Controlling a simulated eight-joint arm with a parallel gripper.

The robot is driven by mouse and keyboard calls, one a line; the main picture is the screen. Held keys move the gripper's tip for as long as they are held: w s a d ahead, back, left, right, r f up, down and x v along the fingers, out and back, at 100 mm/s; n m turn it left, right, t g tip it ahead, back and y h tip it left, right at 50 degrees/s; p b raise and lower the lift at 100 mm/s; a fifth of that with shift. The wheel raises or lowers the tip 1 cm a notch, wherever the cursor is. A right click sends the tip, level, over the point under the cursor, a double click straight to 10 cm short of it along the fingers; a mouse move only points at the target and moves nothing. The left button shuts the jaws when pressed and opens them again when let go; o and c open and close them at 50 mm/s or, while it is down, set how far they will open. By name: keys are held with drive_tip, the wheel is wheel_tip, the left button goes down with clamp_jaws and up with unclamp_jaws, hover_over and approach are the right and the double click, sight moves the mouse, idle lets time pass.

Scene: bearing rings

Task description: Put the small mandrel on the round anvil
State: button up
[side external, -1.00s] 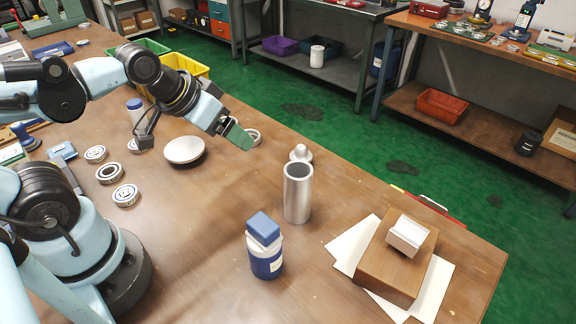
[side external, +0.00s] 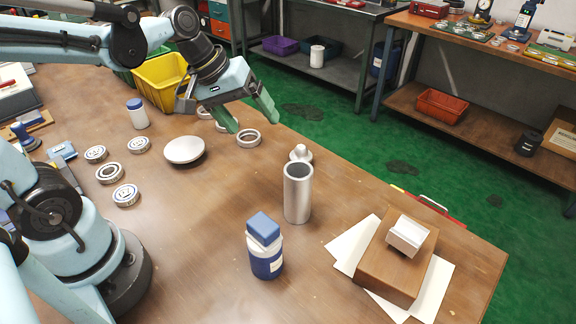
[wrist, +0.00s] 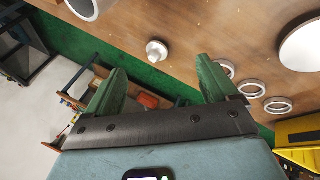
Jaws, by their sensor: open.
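The small mandrel (side external: 300,153), a small silver stepped piece, stands on the wooden table just behind the tall metal cylinder, which hides its lower part in the side view. In the wrist view the mandrel (wrist: 157,50) shows whole, just beyond the gap between my fingertips. The round anvil (side external: 184,150), a low pale metal disc, sits bare on the table left of the mandrel; in the wrist view the anvil (wrist: 304,46) is at the right edge. My gripper (side external: 257,126), with green fingers, is open and empty above the table, left of and behind the mandrel.
The tall hollow cylinder (side external: 298,195) stands close in front of the mandrel. Loose rings (side external: 248,138) lie under my gripper. Several bearings (side external: 110,173) lie left of the anvil. A blue-topped bottle (side external: 265,252) and a wooden block (side external: 388,262) are nearer. A yellow bin (side external: 160,80) stands behind.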

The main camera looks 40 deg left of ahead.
drive_tip(key=w+a+f+n+g+h, duration=0.1)
drive_tip(key=w+n+h, duration=0.2)
drive_tip(key=w+n, duration=0.25)
drive_tip(key=n+g+h, duration=0.2)
drive_tip(key=n+h, duration=0.5)
approach(301, 151)
drive_tip(key=a, duration=0.1)
drive_tip(key=w+a, duration=0.1)
drive_tip(key=shift+a+f, duration=0.3)
drive_tip(key=shift+s+a+f+n+h, duration=0.1)
drive_tip(key=shift+a+f+n+h, duration=0.1)
drive_tip(key=shift+n+h, duration=0.1)
drive_tip(key=shift+f+t, duration=0.15)
drive_tip(key=shift+t, duration=0.15)
drive_tip(key=x, duration=0.6)
drive_tip(key=shift+d, duration=0.3)
drive_tip(key=shift+s+x, duration=0.2)
drive_tip(key=shift+x, duration=1.15)
drive_tip(key=shift+s+x, duration=0.2)
drive_tip(key=shift+x, duration=1.15)
drive_tip(key=shift+w+d, duration=0.1)
drive_tip(key=shift+w, duration=0.05)
